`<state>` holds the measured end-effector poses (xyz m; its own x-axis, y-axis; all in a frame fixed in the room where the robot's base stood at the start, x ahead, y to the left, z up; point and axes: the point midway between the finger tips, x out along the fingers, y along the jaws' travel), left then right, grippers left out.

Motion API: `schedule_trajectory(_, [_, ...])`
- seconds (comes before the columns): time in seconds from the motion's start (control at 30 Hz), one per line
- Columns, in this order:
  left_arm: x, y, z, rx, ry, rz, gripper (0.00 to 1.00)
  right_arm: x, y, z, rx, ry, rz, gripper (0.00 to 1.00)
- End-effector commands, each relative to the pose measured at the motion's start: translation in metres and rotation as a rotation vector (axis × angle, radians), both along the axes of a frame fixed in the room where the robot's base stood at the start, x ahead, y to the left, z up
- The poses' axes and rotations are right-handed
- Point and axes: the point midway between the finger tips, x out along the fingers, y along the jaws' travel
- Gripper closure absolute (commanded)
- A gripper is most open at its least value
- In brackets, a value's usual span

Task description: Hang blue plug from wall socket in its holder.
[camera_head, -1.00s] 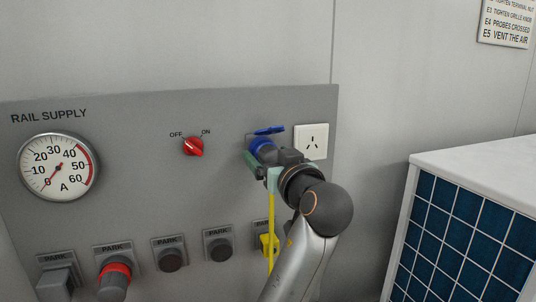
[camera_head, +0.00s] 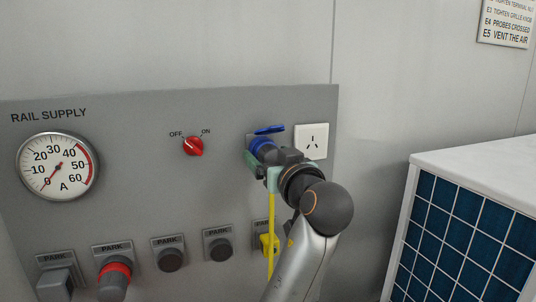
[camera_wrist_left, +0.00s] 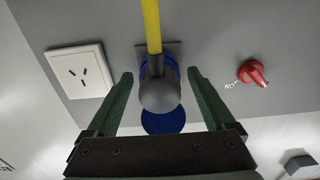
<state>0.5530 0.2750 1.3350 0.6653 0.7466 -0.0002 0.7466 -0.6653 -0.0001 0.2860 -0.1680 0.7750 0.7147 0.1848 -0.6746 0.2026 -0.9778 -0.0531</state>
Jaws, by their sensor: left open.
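The blue plug (camera_head: 263,149) sits in the wall socket under a raised blue lid (camera_head: 270,129), at the panel's upper right. In the left wrist view, the plug (camera_wrist_left: 160,94) shows a grey rounded body and blue ring, with a yellow cable (camera_wrist_left: 152,26) on it. My left gripper (camera_wrist_left: 160,75) is open, with one green finger on each side of the plug and gaps visible. In the head view my left gripper (camera_head: 262,170) partly hides the plug. Several PARK holders line the lower panel; the rightmost (camera_head: 259,229) is partly hidden by cable and arm. My right gripper is not in view.
A white outlet (camera_head: 311,141) is close right of the plug. A red OFF/ON knob (camera_head: 194,146) and a round gauge (camera_head: 58,167) are to the left. A red-ringed plug (camera_head: 116,275) sits in one holder. A white-topped cabinet (camera_head: 470,165) stands at right.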

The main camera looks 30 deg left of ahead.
Motion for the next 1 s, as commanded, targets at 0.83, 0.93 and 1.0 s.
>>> schedule_trajectory(0.83, [0.0001,-0.0002,-0.0001,0.0,0.0,0.0,0.84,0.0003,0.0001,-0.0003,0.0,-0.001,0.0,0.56])
schedule_trajectory(0.93, [0.0001,-0.0002,-0.0001,0.0,0.0,0.0,0.96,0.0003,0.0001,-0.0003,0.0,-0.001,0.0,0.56])
schedule_trajectory(1.0, [0.0001,-0.0002,0.0,0.0,0.0,0.0,1.0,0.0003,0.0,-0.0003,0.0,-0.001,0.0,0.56])
